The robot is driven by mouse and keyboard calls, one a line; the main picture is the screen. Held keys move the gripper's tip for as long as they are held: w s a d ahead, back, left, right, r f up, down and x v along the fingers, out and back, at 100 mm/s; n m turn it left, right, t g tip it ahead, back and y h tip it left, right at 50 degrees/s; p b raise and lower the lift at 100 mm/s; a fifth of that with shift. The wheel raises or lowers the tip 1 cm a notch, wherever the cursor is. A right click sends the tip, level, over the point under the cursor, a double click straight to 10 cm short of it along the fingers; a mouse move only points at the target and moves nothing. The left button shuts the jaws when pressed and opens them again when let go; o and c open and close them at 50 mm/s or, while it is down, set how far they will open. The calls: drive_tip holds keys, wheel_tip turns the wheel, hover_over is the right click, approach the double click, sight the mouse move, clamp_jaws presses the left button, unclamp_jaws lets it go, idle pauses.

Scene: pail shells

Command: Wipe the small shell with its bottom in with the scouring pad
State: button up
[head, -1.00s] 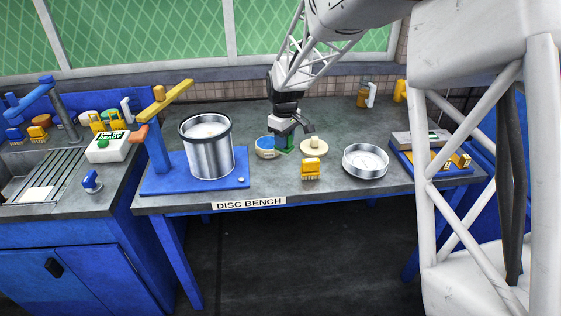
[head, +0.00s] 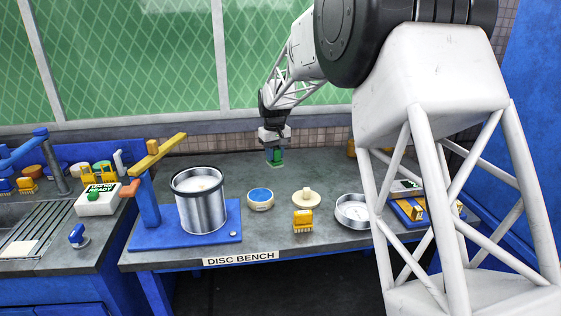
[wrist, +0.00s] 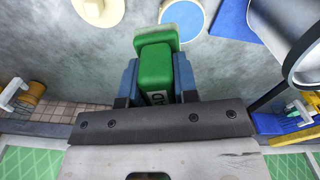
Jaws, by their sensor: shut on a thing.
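My gripper (head: 274,148) is shut on the green scouring pad (head: 275,158) and holds it above the back middle of the bench. In the wrist view the green pad (wrist: 155,64) sits between the blue fingers, with part of a label showing. A small, low metal shell (head: 345,218) stands on the bench at the right, with a pale bottom inside. My arm's white frame hides its right edge. A taller metal shell (head: 203,212) stands on the blue stand at the left, with a pale surface showing inside. My gripper is apart from both shells.
A blue-topped round pad (head: 260,196), a cream knobbed disc (head: 306,197) and a yellow brush (head: 303,221) stand between the shells. The blue stand (head: 150,238) has a yellow arm. A blue tray (head: 412,222) lies at the right. A sink is at the left. The bench's back middle is clear.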

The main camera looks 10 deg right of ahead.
drive_tip(key=s+a+r+n, duration=0.1)
drive_tip(key=a+r+n, duration=0.1)
drive_tip(key=a+n, duration=0.5)
drive_tip(key=s+a+r+n, duration=0.2)
drive_tip(key=a+n, duration=0.5)
drive_tip(key=a, duration=1.1)
drive_tip(key=shift+s, duration=0.3)
drive_tip(key=shift+f, duration=0.1)
